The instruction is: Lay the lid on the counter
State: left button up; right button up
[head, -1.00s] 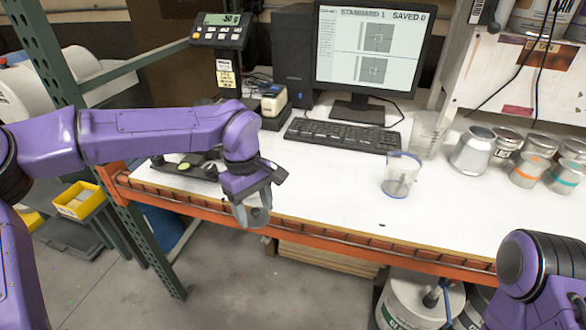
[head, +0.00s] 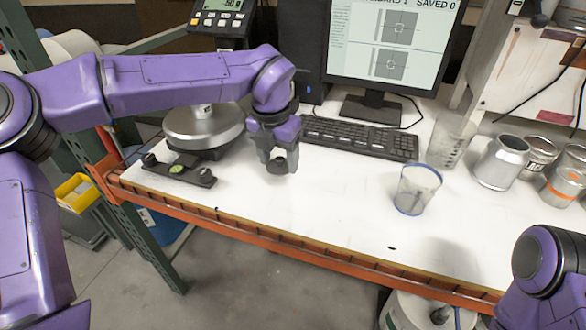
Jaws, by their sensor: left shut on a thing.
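My left gripper (head: 279,163) is over the white counter (head: 310,215), in front of the keyboard and right of the round scale pan. It points down and is shut on a small dark grey thing, probably the lid, which shows only in part between the fingers. I cannot tell whether that thing touches the counter. My right arm shows at the lower right; its gripper is out of view.
A clear cup (head: 417,190) stands right of the gripper. The scale pan (head: 203,128) is to the left, the keyboard (head: 358,138) behind. Metal cans (head: 500,163) and a clear beaker (head: 449,140) stand at right. The counter's front middle is clear.

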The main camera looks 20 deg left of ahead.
pick_arm(q)
jog(key=p, duration=0.1)
send_over(293, 183)
jog(key=f, duration=0.5)
jog(key=shift+s+f, duration=0.4)
notch_tip(293, 183, down, 3)
jog(key=shift+w+r+p, duration=0.15)
jog(key=shift+p, duration=0.15)
jog(key=shift+w+f, duration=0.1)
jog(key=shift+f, duration=0.4)
pick_arm(e)
notch_tip(293, 183, up, 2)
jog(key=shift+w+r, duration=0.1)
jog(key=shift+r, duration=0.1)
pick_arm(q)
jog(key=o, duration=1.2)
jog(key=shift+c, duration=0.2)
notch_tip(293, 183, up, 12)
jog(key=s+b, duration=0.1)
jog(key=shift+s+a, duration=0.15)
jog(key=shift+s, duration=0.15)
pick_arm(e)
jog(key=shift+f, duration=0.75)
